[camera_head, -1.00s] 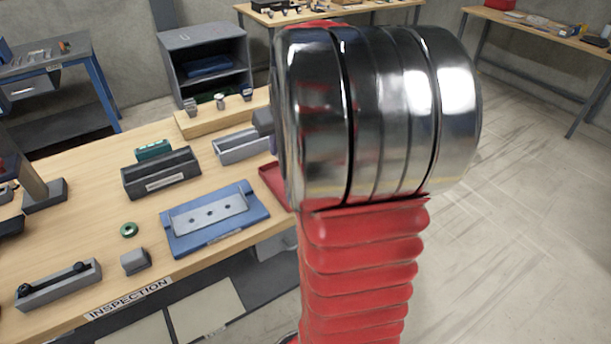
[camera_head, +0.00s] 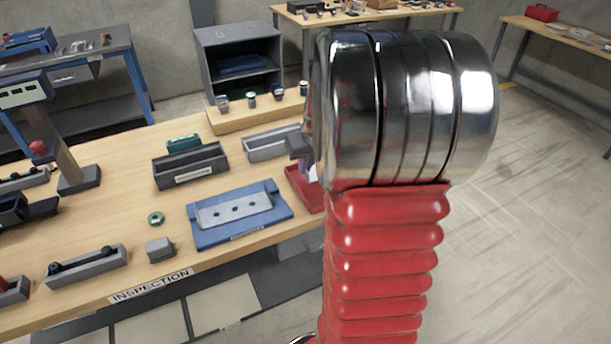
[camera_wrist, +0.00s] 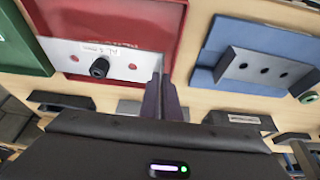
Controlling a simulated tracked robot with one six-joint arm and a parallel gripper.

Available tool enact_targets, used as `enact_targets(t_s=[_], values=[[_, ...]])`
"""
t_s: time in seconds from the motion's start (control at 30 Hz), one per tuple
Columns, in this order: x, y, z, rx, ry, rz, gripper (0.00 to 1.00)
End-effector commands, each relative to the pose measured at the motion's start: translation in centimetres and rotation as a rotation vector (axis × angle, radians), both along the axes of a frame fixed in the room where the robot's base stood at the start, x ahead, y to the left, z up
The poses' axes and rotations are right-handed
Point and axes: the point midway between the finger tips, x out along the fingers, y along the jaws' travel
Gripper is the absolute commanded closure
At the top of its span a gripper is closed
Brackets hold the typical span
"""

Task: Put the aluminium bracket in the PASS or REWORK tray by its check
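A pale metal bracket (camera_wrist: 120,62) with a small label and a black knob-like part on its face shows at the red tray (camera_wrist: 130,15) in the wrist view. I cannot tell whether it rests in the tray or is just above it. My gripper (camera_wrist: 163,82) has its two dark fingers close together at the bracket's right end. Whether they pinch it is unclear. In the head view, the red tray (camera_head: 306,190) is partly hidden behind my arm. A green tray (camera_wrist: 18,45) shows at the left edge of the wrist view.
A blue fixture (camera_head: 212,236) with a grey three-hole plate (camera_head: 233,208) lies left of the red tray in the head view. A dark bin (camera_head: 190,168), a grey bin (camera_head: 270,143), a green ring (camera_head: 156,218) and a small grey block (camera_head: 160,249) stand around it.

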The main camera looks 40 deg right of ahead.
Motion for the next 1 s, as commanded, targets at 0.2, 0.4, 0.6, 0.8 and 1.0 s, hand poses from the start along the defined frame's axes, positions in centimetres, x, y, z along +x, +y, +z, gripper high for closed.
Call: enact_targets(t_s=[0.2,0.4,0.6,0.8,1.0], values=[[-0.1,0.0,-2.4,0.001,0.002,-0.001,1.0],[0.0,0.0,-3.7,-0.001,0.0,0.0,1.0],[0.0,0.0,-3.6,-0.001,0.0,-0.001,1.0],[-0.1,0.0,-4.0,0.001,0.001,-0.001,1.0],[-0.1,-0.1,-4.5,0.0,0.001,-0.002,1.0]])
